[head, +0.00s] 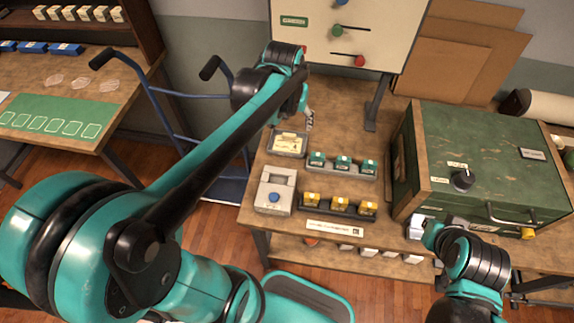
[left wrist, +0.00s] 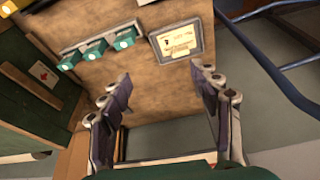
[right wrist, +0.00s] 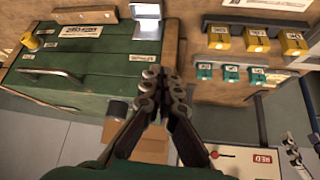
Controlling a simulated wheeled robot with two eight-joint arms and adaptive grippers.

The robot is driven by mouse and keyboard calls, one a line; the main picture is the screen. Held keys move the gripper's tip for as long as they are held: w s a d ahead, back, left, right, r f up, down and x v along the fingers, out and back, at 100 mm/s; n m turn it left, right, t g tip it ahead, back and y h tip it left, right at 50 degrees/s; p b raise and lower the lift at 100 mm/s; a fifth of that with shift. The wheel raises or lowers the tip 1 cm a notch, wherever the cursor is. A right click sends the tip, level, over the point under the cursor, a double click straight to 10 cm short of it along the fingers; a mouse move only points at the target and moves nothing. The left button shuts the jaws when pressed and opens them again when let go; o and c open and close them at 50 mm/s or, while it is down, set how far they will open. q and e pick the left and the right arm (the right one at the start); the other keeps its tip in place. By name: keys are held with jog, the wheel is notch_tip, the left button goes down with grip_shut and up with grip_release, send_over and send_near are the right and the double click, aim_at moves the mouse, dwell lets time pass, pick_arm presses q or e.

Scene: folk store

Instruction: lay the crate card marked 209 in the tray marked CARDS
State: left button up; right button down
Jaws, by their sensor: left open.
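A shallow grey tray (head: 273,152) stands at the left end of the table, and also shows in the left wrist view (left wrist: 203,52). A cream card (left wrist: 178,42) with a dark mark and small print lies in it; neither 209 nor CARDS is legible to me. My left gripper (head: 309,120) is open and empty above the table, just behind and to the right of the tray in the head view; its spread fingers show in the left wrist view (left wrist: 160,100). My right gripper (right wrist: 163,78) has its fingertips together, with nothing visible between them, near the front of the green chest (head: 490,165).
Racks of green blocks (head: 343,167) and yellow blocks (head: 340,207) stand mid-table. A grey box with a blue button (head: 274,192) is at the front left. A white panel with sliders (head: 350,30) rises behind. A blue hand truck (head: 180,135) stands left of the table.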

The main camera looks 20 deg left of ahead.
pick_arm(q)
jog(key=s+d+f+t, duration=0.1)
jog(key=s+d+t, duration=0.1)
jog(key=s, duration=0.5)
jog(key=s+d+f+m+t, duration=0.1)
jog(key=s+d+t, duration=0.1)
jog(key=s, duration=0.4)
jog(key=shift+s+d+m, duration=0.3)
jog(key=shift+s, duration=0.05)
